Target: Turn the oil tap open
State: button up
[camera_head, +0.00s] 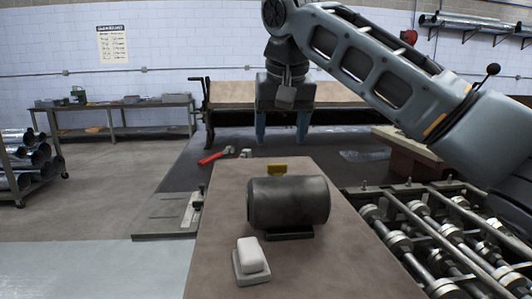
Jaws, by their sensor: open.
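My gripper (282,130) hangs from the arm at the top middle, pointing down. Its two blue fingers are wide apart with nothing between them. Below it in the picture, a dark cylindrical motor-like body (288,202) lies on a brown bench top (225,225). I cannot tell for sure which of these is the oil tap. My gripper appears apart from all of them.
A white block on a grey base (251,261) stands at the bench's front. A roller machine (440,235) fills the right side. A long machine with a tan bar (235,92) stands behind. Side table (110,104) and pipe rack (22,160) are left. The left floor is clear.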

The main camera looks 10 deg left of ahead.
aim_at(278, 173)
jog(key=shift+p+x, duration=0.85)
jog(key=shift+x, duration=2.95)
jog(key=c, duration=1.1)
